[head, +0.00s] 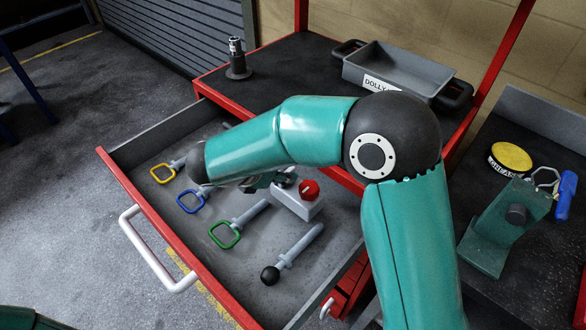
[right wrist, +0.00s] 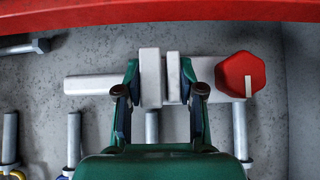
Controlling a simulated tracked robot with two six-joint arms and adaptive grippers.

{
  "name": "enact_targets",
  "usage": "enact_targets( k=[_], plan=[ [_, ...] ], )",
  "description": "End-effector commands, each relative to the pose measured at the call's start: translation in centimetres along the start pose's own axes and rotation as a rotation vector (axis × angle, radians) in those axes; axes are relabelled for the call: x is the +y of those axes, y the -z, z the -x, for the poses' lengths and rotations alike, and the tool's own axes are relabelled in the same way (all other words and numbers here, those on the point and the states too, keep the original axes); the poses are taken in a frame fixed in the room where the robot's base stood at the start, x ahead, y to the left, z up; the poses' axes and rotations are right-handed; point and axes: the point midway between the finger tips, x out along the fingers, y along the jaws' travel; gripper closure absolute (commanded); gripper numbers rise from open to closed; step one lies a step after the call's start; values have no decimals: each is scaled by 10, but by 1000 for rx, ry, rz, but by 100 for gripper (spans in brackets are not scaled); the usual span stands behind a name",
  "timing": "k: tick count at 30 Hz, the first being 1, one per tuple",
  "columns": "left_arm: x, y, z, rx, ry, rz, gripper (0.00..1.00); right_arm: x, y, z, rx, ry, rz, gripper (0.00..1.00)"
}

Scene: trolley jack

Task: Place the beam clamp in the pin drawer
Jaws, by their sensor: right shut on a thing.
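The beam clamp (head: 300,200) is a pale grey bar with block jaws and a red knob. It shows in full in the right wrist view (right wrist: 150,77). My right gripper (head: 265,180) is shut on its middle, with one finger on each side of the two blocks in the right wrist view (right wrist: 160,92). The pin drawer (head: 330,252) is pulled out, with a red rim and grey floor. The clamp is inside the drawer's outline, over the pins' far ends; whether it touches the floor I cannot tell. My left gripper is out of view.
Pins with yellow (head: 161,173), blue (head: 188,201) and green (head: 225,235) rings and a black-ball pin (head: 270,275) lie in the drawer. A grey tray (head: 400,72) and a dark post (head: 237,62) stand on the trolley top. A grease tin (head: 510,158) is at right.

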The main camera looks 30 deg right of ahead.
Motion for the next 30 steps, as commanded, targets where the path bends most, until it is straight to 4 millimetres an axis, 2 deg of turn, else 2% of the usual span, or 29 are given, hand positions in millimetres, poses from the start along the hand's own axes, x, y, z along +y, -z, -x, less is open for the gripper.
enact_targets(
  k=[6,16,19,27,28,30],
  plan=[
    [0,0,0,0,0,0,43,0,4,-8,-2,-1,-2,100],
    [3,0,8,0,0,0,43,-1,-26,-36,-2,1,-4,100],
    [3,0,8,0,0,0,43,0,-16,-42,-2,-1,1,100],
    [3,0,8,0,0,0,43,0,-14,-44,-2,-2,-2,100],
    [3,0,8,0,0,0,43,0,-13,-44,1,0,-1,60],
    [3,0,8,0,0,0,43,0,-13,-44,1,0,-1,49]
  ],
)
